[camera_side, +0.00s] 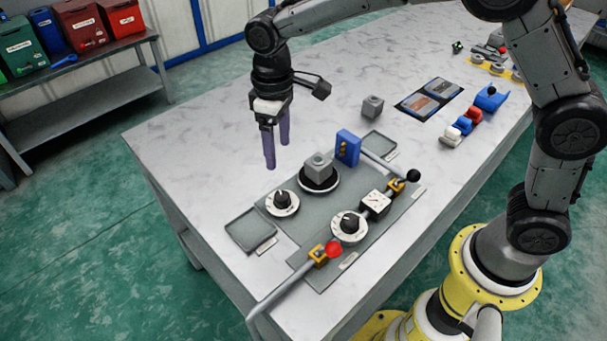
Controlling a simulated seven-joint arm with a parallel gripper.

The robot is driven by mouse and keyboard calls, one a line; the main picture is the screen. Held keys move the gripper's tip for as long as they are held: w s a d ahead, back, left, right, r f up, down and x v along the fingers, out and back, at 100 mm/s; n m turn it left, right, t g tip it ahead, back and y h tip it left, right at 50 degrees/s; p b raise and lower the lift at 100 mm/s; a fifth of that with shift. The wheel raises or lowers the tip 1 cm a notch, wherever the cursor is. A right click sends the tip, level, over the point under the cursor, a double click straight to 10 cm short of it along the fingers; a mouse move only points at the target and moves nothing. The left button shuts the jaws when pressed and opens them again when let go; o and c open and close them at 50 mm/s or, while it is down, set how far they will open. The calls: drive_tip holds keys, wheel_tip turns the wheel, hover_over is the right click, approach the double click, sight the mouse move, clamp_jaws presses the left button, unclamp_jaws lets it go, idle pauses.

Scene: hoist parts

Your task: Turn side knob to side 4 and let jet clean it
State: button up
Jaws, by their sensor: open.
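My gripper (276,155) has purple fingers that point down, apart and empty. It hangs above the white table, to the left of and behind a grey block-shaped part (317,164). This part sits on a round black and white turntable (319,185). A blue block with brass nozzles (347,148) stands at the right of the part; no spray shows. One black knob on a white dial (283,200) is in front of the turntable. A second black knob on a white dial (349,226) is further right. Their dial markings are too small to read.
A pipe with a red knob (333,249), a gauge (376,203) and a black ball handle (412,176) runs along the panel's front. Two shallow grey trays (251,229) (379,143) flank the panel. A loose grey block (372,106) stands behind. The table's left rear is clear.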

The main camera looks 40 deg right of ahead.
sight(282, 196)
wheel_tip(282, 196, down, 14)
drive_tip(key=n, duration=0.6)
idle(0.4)
drive_tip(key=shift+r, duration=0.1)
clamp_jaws()
